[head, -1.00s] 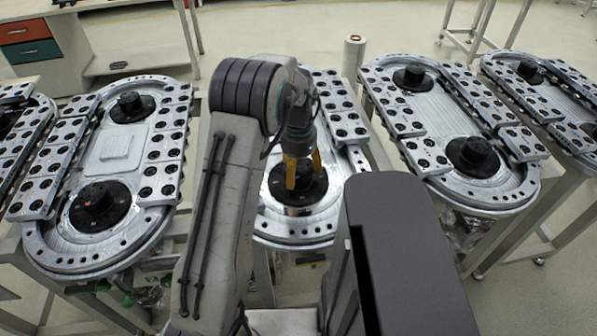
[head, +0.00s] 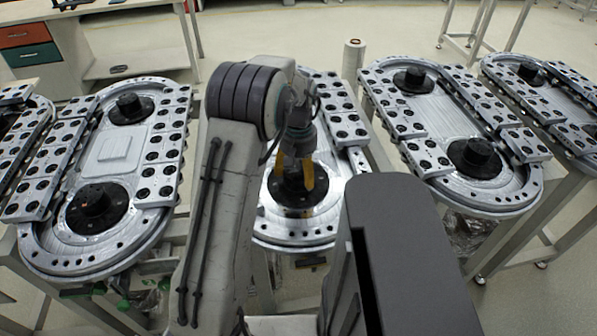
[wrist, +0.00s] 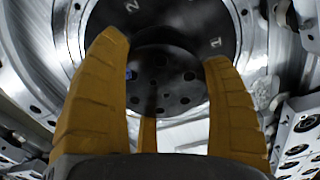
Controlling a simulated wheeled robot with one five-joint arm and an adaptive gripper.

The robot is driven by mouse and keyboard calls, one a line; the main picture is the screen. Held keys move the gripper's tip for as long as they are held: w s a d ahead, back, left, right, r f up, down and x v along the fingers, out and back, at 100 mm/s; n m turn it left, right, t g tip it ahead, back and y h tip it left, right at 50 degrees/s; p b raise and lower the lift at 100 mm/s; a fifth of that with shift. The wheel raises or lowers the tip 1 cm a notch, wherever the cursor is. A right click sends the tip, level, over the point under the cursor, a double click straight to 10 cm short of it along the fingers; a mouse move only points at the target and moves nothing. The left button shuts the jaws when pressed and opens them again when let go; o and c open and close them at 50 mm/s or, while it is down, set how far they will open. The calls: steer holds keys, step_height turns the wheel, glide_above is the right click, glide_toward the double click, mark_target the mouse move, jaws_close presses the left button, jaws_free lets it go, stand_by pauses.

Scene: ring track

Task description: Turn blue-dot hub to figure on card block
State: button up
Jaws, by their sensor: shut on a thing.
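The black hub (head: 301,198) sits at the near end of the middle ring track. Its round holed top shows in the wrist view (wrist: 172,86), with a small blue dot (wrist: 129,74) at its left, close to the left finger. My gripper (head: 294,184) points down at the hub. In the wrist view its orange fingers (wrist: 165,50) stand on both sides of the hub, shut on it; a third finger shows below. White figures mark the dark ring around the hub: a 1 (wrist: 215,42) at upper right and another, probably a 2 (wrist: 132,6), at the top. I cannot make out a card block.
Similar ring tracks stand left (head: 60,245) and right (head: 500,200), with black hubs and drilled plates. A pale roll (head: 353,58) stands behind the middle track. My arm hides much of the middle track. Open floor lies beyond.

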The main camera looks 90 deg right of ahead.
mark_target(299, 169)
steer(key=n, duration=0.5)
steer(key=shift+d+r+n, duration=0.15)
steer(key=shift+r+n, duration=0.05)
steer(key=shift+n, duration=0.1)
steer(key=shift+n+b, duration=0.3)
steer(key=shift+n, duration=2)
steer(key=o, duration=1.2)
steer(key=shift+f, duration=0.15)
step_height(299, 169, up, 12)
steer(key=shift+r, duration=0.1)
